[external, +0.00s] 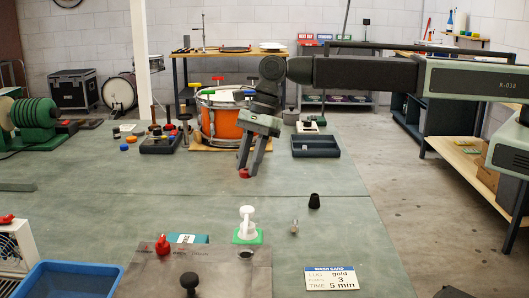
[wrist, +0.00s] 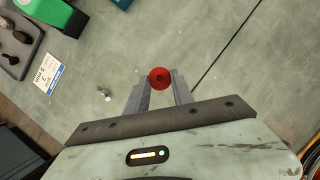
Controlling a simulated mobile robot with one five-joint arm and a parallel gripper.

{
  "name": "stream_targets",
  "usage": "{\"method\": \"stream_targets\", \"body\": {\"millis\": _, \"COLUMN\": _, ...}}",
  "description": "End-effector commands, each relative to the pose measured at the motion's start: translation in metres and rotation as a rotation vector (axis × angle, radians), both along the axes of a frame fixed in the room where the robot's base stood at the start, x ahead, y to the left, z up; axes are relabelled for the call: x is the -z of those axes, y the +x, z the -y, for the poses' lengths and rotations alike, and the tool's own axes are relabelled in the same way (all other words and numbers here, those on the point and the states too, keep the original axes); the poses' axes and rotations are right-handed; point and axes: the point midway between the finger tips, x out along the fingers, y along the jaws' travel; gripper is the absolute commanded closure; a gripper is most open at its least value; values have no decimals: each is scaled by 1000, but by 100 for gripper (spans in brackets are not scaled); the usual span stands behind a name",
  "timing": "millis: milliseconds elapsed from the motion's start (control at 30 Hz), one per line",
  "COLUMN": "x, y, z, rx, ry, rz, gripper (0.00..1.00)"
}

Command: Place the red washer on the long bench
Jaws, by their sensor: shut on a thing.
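The red washer (external: 244,173) is between the fingertips of my gripper (external: 247,165) in the external view, above the green bench top. In the wrist view the round red washer (wrist: 160,77), with a dark centre, sits between the two grey fingers of my gripper (wrist: 158,84). My gripper is shut on it and points down. The long bench (external: 200,210) has a green-grey top that spreads below the gripper; a seam runs across it. How far the washer is above the surface is hard to tell.
An orange drum (external: 222,122) stands behind my gripper, with a dark tray (external: 316,146) to its right. A white and green stand (external: 247,228), a black stopper (external: 314,201) and a wash card (external: 331,279) are nearer the front. The bench middle is mostly clear.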

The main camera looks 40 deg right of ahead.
Motion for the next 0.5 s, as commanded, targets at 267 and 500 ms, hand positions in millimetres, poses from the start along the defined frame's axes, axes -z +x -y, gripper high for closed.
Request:
{"method": "stream_targets", "body": {"millis": 267, "x": 42, "y": 0, "z": 0, "rx": 0, "ry": 0, "rz": 0, "gripper": 100}}
{"method": "stream_targets", "body": {"millis": 500, "x": 53, "y": 0, "z": 0, "rx": 0, "ry": 0, "rz": 1, "gripper": 100}}
